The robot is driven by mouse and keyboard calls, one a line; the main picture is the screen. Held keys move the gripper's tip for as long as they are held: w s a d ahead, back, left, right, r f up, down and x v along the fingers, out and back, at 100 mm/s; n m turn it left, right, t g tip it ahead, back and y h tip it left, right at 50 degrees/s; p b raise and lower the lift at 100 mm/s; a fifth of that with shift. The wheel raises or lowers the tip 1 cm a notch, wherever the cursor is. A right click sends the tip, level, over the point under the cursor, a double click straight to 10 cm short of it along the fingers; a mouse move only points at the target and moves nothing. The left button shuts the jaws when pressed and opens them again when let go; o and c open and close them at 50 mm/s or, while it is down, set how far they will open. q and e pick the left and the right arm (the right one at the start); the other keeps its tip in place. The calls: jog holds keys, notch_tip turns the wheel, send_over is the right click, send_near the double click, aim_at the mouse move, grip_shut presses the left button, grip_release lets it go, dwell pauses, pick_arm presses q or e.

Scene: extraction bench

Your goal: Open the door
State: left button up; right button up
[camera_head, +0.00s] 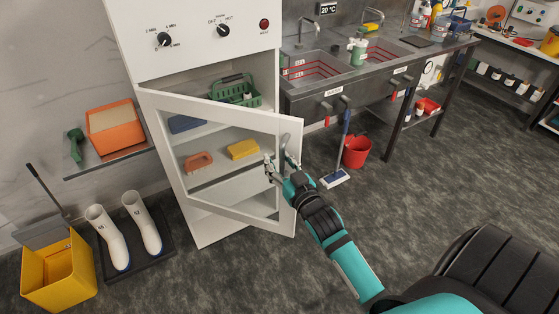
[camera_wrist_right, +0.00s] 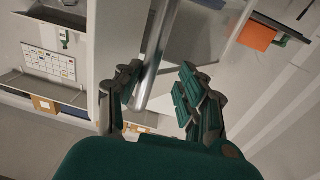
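The white-framed glass door (camera_head: 215,103) of a tall white cabinet (camera_head: 190,30) stands partly open, swung out from its left side. A metal bar handle (camera_head: 286,146) is on its right-hand frame; in the right wrist view the handle (camera_wrist_right: 157,50) runs between the fingers. My right gripper (camera_head: 282,171) is at the lower part of this handle. In the right wrist view, my right gripper (camera_wrist_right: 160,92) has its fingers apart, with the bar nearer the left finger and a gap to the right finger. My left gripper is not in view.
Inside the cabinet are a green basket (camera_head: 235,91), a yellow sponge (camera_head: 243,149) and an orange brush (camera_head: 199,161). A mop (camera_head: 336,178) and red bucket (camera_head: 357,151) stand right of the door. White boots (camera_head: 108,236) and a yellow bin (camera_head: 58,272) are left. The floor before the door is clear.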

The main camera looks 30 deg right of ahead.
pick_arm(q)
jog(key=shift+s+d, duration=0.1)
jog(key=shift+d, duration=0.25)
pick_arm(e)
jog(key=s, duration=1.1)
jog(key=shift+d+f, duration=0.15)
jog(key=shift+f, duration=0.15)
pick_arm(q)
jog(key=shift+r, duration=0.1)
